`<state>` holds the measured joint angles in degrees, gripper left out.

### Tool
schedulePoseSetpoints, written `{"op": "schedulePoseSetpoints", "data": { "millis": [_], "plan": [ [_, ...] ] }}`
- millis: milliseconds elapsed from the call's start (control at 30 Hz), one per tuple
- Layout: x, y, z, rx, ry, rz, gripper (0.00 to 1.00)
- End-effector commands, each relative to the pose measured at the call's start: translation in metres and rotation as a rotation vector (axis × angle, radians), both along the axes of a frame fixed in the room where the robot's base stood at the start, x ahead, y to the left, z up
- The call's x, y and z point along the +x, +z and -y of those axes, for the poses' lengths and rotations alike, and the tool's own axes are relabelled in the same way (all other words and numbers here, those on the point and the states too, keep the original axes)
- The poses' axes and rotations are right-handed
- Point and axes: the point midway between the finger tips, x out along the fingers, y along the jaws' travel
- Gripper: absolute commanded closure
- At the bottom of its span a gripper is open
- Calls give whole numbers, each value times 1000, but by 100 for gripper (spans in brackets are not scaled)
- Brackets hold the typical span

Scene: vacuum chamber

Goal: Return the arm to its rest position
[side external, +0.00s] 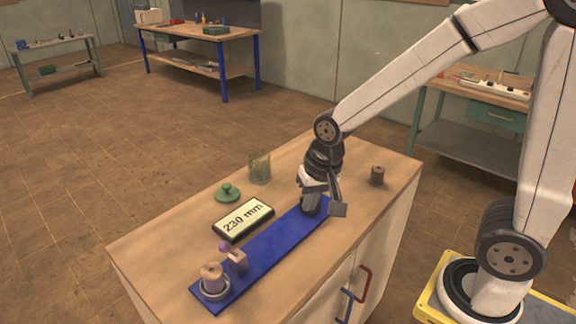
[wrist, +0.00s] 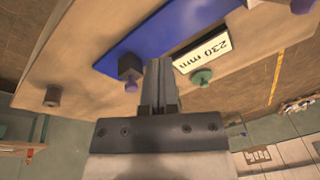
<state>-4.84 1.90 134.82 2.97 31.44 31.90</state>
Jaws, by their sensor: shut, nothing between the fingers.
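My gripper (side external: 312,203) hangs fingers-down over the far right end of the blue board in the side view. In the wrist view its two grey fingers (wrist: 158,66) are together with nothing between them. A dark block with a purple knob (wrist: 130,68) stands at the board's end, just left of the fingers in that view; I cannot tell whether they touch. The long blue board (side external: 265,247) lies on the wooden cabinet top.
A 230 mm display (side external: 243,220), a green knobbed lid (side external: 228,193) and a glass jar (side external: 260,168) stand behind the board. A brown cylinder (side external: 377,176) stands right. A purple-knobbed block (side external: 237,260) and a ringed tan cylinder (side external: 212,278) occupy the left end.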

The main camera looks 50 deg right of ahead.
Motion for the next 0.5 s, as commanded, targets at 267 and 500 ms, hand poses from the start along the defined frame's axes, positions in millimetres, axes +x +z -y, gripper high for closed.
{"op": "schedulePoseSetpoints", "data": {
  "millis": [267, 500],
  "plan": [
    [-33, -28, 24, -104, 330, 26, 100],
    [-47, -38, 32, -151, 482, 37, 100]
  ]
}}
